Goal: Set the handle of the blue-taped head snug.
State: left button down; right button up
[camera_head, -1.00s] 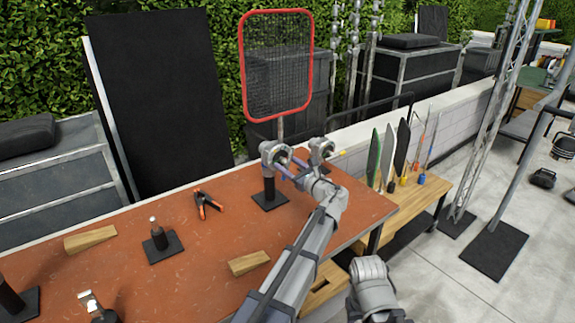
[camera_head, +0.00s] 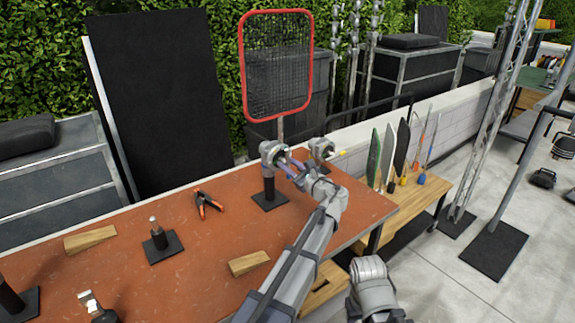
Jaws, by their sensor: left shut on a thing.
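A grey grip head (camera_head: 272,153) sits on a short black post with a square base (camera_head: 269,200) at the table's far edge. A second grey head (camera_head: 321,150) is just to its right. No blue tape can be made out clearly on either head. My left gripper (camera_head: 289,167) reaches up from below, between the two heads. Its bluish fingers are shut on a small part at the left head, apparently the handle, which they mostly hide.
A red-framed mesh flag (camera_head: 277,65) stands upright above the left head. On the red-brown table (camera_head: 200,255) are a clamp (camera_head: 207,204), wooden wedges (camera_head: 90,239) (camera_head: 248,263) and a small post stand (camera_head: 159,241). A wooden bench (camera_head: 425,197) with upright flags is at right.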

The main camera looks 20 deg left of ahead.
pick_arm(q)
jog(key=shift+n, duration=0.7)
jog(key=shift+f, duration=0.1)
jog(key=c, duration=0.6)
grip_release()
jog(key=shift+c, duration=0.2)
jog(key=v, duration=0.7)
jog(key=shift+s+d, duration=0.3)
jog(key=shift+c, duration=0.3)
